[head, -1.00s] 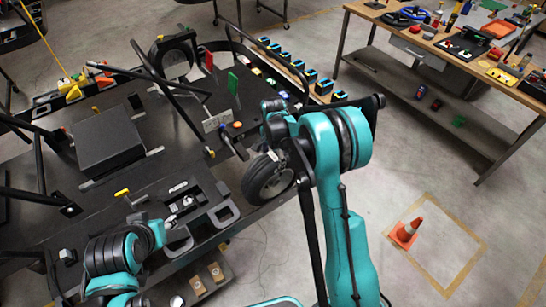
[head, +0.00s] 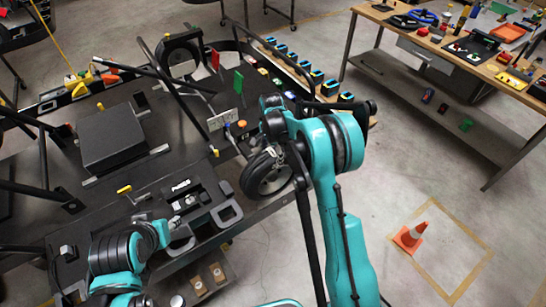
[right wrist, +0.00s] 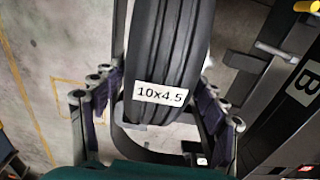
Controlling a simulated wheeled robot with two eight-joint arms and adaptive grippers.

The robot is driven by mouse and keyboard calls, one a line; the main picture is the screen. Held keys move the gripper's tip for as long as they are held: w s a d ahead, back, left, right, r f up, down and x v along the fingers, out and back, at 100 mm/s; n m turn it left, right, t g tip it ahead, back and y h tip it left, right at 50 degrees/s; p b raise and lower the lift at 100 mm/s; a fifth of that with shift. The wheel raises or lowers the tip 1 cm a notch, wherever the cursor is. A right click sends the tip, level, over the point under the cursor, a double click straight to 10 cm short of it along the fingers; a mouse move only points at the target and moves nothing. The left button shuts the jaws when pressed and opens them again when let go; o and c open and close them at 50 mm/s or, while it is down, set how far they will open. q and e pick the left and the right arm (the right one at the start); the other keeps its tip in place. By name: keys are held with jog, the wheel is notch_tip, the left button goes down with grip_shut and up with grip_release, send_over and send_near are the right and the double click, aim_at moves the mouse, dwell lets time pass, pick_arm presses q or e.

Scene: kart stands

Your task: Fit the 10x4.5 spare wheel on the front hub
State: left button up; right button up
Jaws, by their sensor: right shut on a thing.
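The spare wheel (head: 267,172), a black tyre on a grey rim, stands upright at the right edge of the black kart stand (head: 150,190). In the right wrist view its tread (right wrist: 172,50) bears a white "10x4.5" label (right wrist: 160,93). My right gripper (head: 276,152) is shut on this wheel, with a finger on each side of the tyre in the wrist view (right wrist: 158,105). The front hub cannot be made out; the wheel and my right arm cover that area. My left arm is at the lower left; its fingers are not clear.
A black box (head: 111,138) and dark tubes stand on the kart stand. A workbench (head: 455,45) with tools is at upper right.

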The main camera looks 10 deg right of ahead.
jog(key=shift+s+r+h, duration=0.15)
jog(key=shift+h, duration=0.15)
dwell(0.7)
jog(key=shift+b, duration=0.7)
dwell(0.8)
jog(key=shift+w+a, duration=0.25)
jog(key=shift+w, duration=0.45)
jog(key=shift+w+a, duration=0.3)
jog(key=shift+w, duration=0.45)
jog(key=shift+w+a, duration=0.25)
jog(key=shift+w, duration=0.45)
dwell(1.1)
jog(key=o, duration=2)
jog(key=shift+c, duration=0.2)
jog(key=shift+r+t, duration=0.1)
jog(key=shift+t, duration=0.2)
jog(key=shift+s, duration=0.1)
